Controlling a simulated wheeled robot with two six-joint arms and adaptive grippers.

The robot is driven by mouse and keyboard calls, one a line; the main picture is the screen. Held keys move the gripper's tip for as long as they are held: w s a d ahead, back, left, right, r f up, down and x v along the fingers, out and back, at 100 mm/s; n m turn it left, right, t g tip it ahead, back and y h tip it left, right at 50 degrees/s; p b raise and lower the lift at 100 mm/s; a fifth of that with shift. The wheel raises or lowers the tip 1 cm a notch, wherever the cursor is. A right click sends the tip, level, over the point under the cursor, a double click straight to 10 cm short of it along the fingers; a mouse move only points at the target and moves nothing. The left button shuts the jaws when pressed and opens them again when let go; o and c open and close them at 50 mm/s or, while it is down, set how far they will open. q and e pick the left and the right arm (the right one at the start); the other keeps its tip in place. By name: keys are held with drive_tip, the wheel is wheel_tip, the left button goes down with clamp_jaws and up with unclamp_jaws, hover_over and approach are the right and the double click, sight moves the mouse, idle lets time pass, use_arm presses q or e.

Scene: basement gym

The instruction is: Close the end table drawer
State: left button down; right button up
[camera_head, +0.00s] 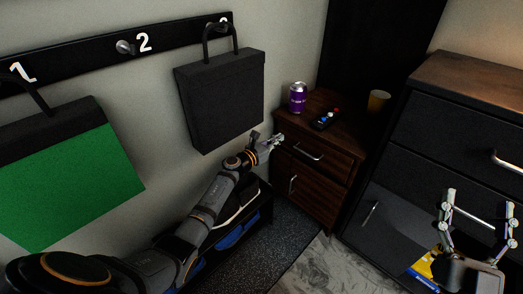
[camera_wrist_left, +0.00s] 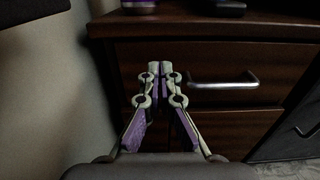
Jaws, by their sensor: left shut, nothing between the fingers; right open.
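The end table (camera_head: 322,185) is dark brown wood and stands in the corner. Its top drawer (camera_head: 325,163) has a silver bar handle (camera_head: 306,152); a lower door or drawer with an upright handle (camera_head: 292,184) is beneath. My left gripper (camera_head: 278,139) is shut and empty, at the left part of the top drawer front. In the left wrist view the shut fingertips (camera_wrist_left: 161,68) are in front of the drawer front (camera_wrist_left: 205,65), left of its handle (camera_wrist_left: 224,82). I cannot tell whether they touch. My right gripper (camera_head: 479,200) is open and empty at the lower right, before the dresser.
A low bench (camera_head: 246,217) is under my left arm.

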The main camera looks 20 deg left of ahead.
use_arm(q)
drive_tip(key=p+v, duration=0.1)
drive_tip(key=v, duration=0.7)
drive_tip(key=shift+r, duration=0.25)
use_arm(e)
wheel_tip(320, 180, down, 15)
drive_tip(key=w+g, duration=0.2)
drive_tip(key=g, duration=0.5)
drive_tip(key=shift+m+h, duration=0.4)
